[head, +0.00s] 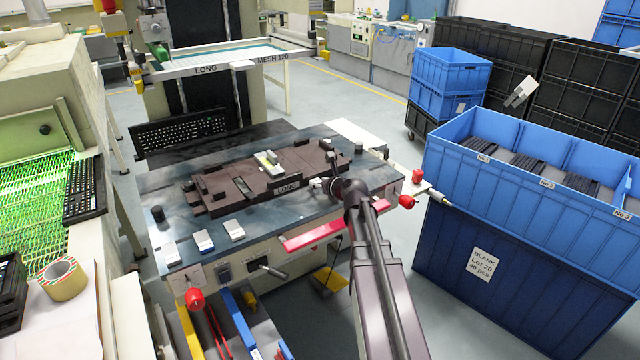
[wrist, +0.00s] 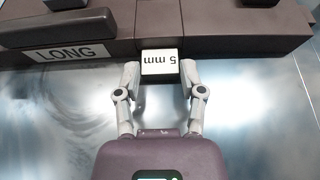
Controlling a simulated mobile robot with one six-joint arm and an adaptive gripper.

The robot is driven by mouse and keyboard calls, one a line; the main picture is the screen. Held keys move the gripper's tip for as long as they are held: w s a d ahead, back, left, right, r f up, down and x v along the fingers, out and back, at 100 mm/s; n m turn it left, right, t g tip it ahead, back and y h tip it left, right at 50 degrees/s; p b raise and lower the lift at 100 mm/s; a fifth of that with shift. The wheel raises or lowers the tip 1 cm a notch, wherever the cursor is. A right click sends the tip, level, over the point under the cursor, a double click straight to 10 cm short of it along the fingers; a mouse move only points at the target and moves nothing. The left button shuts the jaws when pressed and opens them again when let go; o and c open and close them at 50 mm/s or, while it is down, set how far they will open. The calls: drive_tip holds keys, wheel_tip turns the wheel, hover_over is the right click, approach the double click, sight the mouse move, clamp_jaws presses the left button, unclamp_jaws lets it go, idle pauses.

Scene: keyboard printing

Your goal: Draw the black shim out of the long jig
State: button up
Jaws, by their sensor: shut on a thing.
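The long jig (head: 222,198) is a dark brown fixture on the press table, with a "LONG" label on its front. Its front edge (wrist: 225,46) crosses the top of the wrist view. The black shim (wrist: 161,78) shows as a small dark block with a white "5 mm" label face, upside down in the wrist view. It sits at the jig's front edge, right of the "LONG" label; its far end meets the jig, and how deep it goes is hidden. My gripper (wrist: 160,70) is shut on the shim, one finger on each side. In the head view my arm hides most of the gripper.
A red bar (head: 315,233) runs along the front edge. Blue crates (head: 530,190) stand to the right, a keyboard (head: 180,130) behind.

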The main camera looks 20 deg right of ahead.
clamp_jaws()
drive_tip(key=shift+s, duration=0.2)
drive_tip(key=shift+s+d, duration=0.2)
drive_tip(key=shift+s, duration=0.8)
drive_tip(key=shift+s+d, duration=0.25)
drive_tip(key=shift+s, duration=0.7)
drive_tip(key=shift+s+d, duration=0.2)
drive_tip(key=shift+s, duration=0.8)
drive_tip(key=shift+s, duration=0.1)
drive_tip(key=shift+s+d+r+p, duration=0.2)
drive_tip(key=shift+s+r+p, duration=0.6)
drive_tip(key=shift+s, duration=0.15)
drive_tip(key=shift+s+d+r+p, duration=0.15)
drive_tip(key=shift+s+r+p, duration=0.55)
drive_tip(key=shift+s, duration=0.25)
